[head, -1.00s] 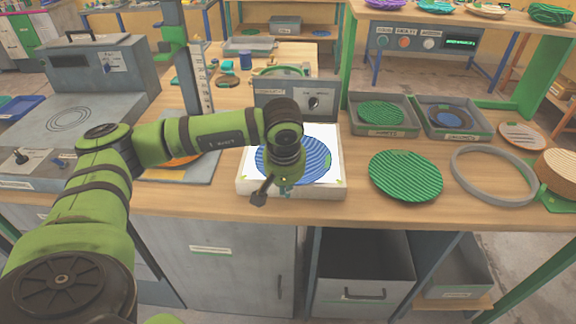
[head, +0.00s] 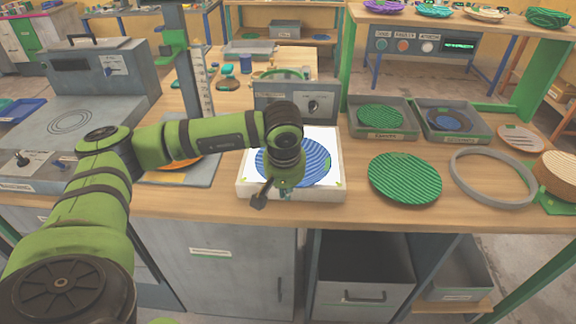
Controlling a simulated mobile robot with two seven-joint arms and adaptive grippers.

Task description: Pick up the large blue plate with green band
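The large blue plate (head: 313,158) lies on a white square box (head: 330,190) at the middle of the bench. It has ridged stripes and a small green patch at its right side. My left gripper (head: 270,193) is over the plate's front left part, with one dark finger reaching down and left past the plate's rim. My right gripper is out of view.
A green ridged plate (head: 404,177) and a grey ring (head: 493,178) lie to the right. Behind them are two grey trays, one with a green plate (head: 381,116), one with a blue plate (head: 449,119). A grey control box (head: 297,100) stands behind the white box.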

